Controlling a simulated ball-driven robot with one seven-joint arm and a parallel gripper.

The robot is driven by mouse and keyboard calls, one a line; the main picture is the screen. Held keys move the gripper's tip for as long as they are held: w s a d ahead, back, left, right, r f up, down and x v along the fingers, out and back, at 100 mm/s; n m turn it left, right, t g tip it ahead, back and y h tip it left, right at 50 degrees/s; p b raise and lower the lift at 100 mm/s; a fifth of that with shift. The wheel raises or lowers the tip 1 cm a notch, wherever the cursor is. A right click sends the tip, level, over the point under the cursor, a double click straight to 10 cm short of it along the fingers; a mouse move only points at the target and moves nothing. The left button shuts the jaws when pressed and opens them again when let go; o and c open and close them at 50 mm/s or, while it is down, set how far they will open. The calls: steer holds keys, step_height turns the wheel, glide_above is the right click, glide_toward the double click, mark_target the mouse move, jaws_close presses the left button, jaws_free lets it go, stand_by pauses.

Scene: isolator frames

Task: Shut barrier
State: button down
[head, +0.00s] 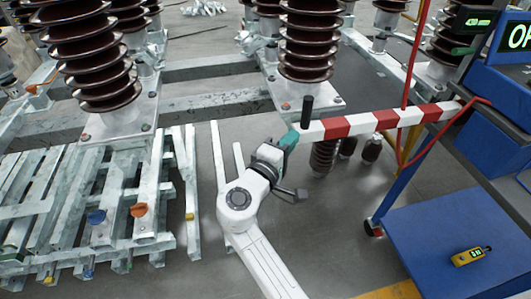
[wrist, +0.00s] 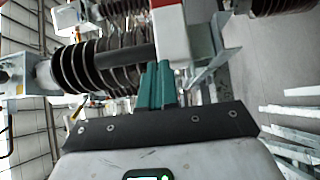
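The barrier is a red-and-white striped bar (head: 375,123) that reaches from the blue cart on the right to the middle of the head view. A black upright handle (head: 306,112) stands at its free left end. My gripper (head: 290,139) is at that end, just below and left of the handle. In the wrist view, the teal fingers of my gripper (wrist: 157,82) are close together, with nothing seen between them. Their tips are by the base of the black handle (wrist: 105,58) and the bar's white-and-red end (wrist: 170,32). I cannot tell whether they touch.
A blue cart (head: 440,225) with a yellow device (head: 470,256) stands at the right. A red cable (head: 410,75) hangs across the bar. Tall brown insulators (head: 305,45) stand behind. Metal frames (head: 85,205) lie at left. Grey floor near the arm is partly clear.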

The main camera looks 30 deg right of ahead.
mark_target(439, 112)
steer(key=s+d+p, duration=0.1)
steer(key=s+d, duration=0.3)
steer(key=d, duration=0.9)
steer(key=s+d, duration=0.5)
steer(key=d, duration=0.9)
steer(key=s+d+p, duration=0.1)
steer(key=s+d, duration=0.3)
steer(key=d, duration=1)
steer(key=shift+s+d+p, duration=0.15)
steer(key=shift+p, duration=0.15)
